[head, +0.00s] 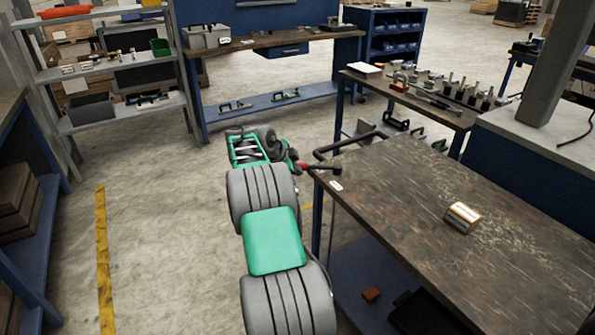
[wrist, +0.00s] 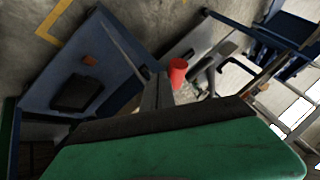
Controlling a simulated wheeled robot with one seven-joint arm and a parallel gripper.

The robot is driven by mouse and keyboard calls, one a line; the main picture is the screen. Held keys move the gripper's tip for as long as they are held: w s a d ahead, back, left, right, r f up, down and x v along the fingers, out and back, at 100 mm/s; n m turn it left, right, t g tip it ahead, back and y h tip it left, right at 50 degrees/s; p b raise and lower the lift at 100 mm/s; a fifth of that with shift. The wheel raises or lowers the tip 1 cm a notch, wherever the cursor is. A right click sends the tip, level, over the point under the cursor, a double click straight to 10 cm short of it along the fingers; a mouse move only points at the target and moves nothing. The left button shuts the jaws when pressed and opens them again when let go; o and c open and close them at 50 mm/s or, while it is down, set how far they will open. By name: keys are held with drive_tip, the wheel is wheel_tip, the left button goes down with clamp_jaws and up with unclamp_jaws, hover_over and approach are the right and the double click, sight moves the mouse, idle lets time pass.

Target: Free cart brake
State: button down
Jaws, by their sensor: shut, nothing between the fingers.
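The cart (head: 430,235) has a worn dark top and a black push handle (head: 350,143) at its far left corner. A small red grip (head: 302,165) shows beside that corner, below the handle. In the wrist view a red cylinder (wrist: 178,72), apparently the same grip, stands just right of my fingers. My gripper (wrist: 158,85) is shut and empty, its grey fingers close to the red grip. I cannot tell whether they touch it. In the head view my arm reaches to the cart's left corner and its fingertips are hard to make out. The brake mechanism itself is not clear.
A tool bench (head: 420,100) stands close behind. Open floor (head: 150,210) lies to the left, before shelves.

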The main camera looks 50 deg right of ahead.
drive_tip(key=p+v, duration=0.1)
drive_tip(key=v, duration=0.8)
drive_tip(key=shift+w+a+p, duration=0.2)
drive_tip(key=shift+w+p, duration=0.1)
drive_tip(key=shift+r, duration=0.1)
